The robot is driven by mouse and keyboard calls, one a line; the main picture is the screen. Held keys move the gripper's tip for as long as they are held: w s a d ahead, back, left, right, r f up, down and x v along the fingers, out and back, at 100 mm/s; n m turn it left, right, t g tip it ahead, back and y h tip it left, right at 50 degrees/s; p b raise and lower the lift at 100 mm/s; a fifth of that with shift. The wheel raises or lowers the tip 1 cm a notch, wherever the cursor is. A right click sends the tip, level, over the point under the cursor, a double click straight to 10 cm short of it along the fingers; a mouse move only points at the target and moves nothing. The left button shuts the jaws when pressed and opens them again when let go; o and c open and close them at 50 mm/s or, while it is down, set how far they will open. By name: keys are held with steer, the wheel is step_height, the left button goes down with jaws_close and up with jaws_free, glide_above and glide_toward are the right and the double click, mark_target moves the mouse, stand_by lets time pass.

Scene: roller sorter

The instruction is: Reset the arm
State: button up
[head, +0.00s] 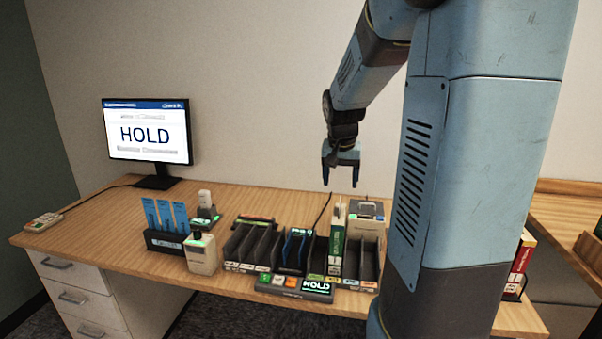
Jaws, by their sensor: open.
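My arm rises in front of the desk at the right and reaches back over it. My gripper (340,176) hangs pointing down above the back of the desk, behind the slotted sorter. Its two fingers are apart, with nothing seen between them. It is clear of the sorter and the desk top. The sorter (250,250) has several dark slots, one with a green-and-white upright item (337,240) and one with blue-edged pieces. A small display (316,286) on its front panel reads HOLD.
A monitor (148,132) reading HOLD stands at the back left of the desk (110,217). A dark holder (163,241) with blue cards and a pale handheld device (201,254) stand left of the sorter. A grey box (366,218) is behind it. A red binder (522,256) is at right.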

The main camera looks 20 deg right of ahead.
steer(key=shift+r, duration=0.1)
steer(key=s+a+r+n+t+y, duration=0.1)
steer(key=s+a+r+n, duration=0.2)
steer(key=s+a, duration=0.4)
steer(key=s+a+r+n+t, duration=0.2)
steer(key=s+a, duration=0.6)
steer(key=s, duration=0.6)
steer(key=shift+s+a+r+n+y, duration=0.25)
steer(key=shift+r+n+y, duration=0.15)
steer(key=shift+r+n, duration=0.55)
